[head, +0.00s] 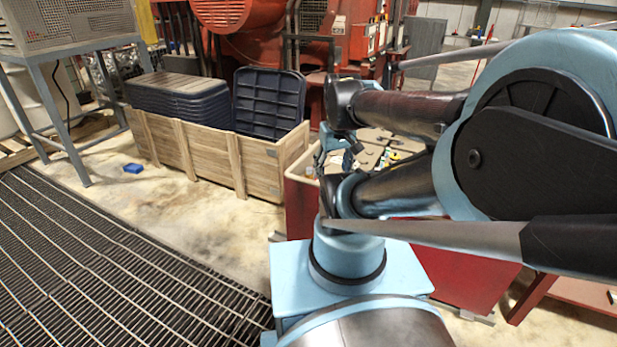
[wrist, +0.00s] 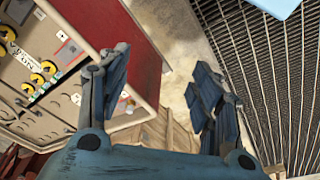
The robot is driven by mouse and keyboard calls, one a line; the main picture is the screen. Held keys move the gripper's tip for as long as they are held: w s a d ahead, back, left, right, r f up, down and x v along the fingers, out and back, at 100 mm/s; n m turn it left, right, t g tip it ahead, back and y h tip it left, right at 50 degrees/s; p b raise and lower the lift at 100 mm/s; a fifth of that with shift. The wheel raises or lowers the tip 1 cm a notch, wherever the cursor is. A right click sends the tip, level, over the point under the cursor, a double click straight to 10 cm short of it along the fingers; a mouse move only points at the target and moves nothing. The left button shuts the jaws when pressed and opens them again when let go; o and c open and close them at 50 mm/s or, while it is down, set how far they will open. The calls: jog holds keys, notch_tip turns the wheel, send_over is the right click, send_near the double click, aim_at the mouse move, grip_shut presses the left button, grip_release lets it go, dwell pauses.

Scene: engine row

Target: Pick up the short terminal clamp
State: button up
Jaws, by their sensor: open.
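My gripper (wrist: 160,85) is open and empty in the wrist view, its two dark blue fingers spread wide. In the head view it is small and partly hidden behind my arm. I cannot pick out the short terminal clamp for certain. Several small parts lie on the beige top (wrist: 62,122) of a red cabinet, left of my fingers in the wrist view. Among them are yellow-and-black round pieces (wrist: 37,79) and pale labels or plates. My gripper is apart from these parts. In the head view my arm hides much of the beige top (head: 372,135).
The red cabinet (head: 302,212) stands beside a wooden crate (head: 212,160) holding dark blue bins (head: 268,103). A metal grating (head: 95,265) covers the floor at left. A grey-framed table (head: 65,125) stands at far left.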

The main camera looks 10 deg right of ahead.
jog(key=w+r+n, duration=0.4)
jog(key=w+n, duration=0.2)
jog(key=w, duration=0.5)
jog(key=n+g, duration=0.2)
jog(key=n, duration=1.2)
send_over(310, 172)
jog(key=w, duration=0.2)
notch_tip(310, 172, down, 16)
notch_tip(310, 172, down, 17)
jog(key=shift+s+d+r, duration=0.1)
jog(key=shift+r, duration=0.1)
jog(key=c, duration=1.3)
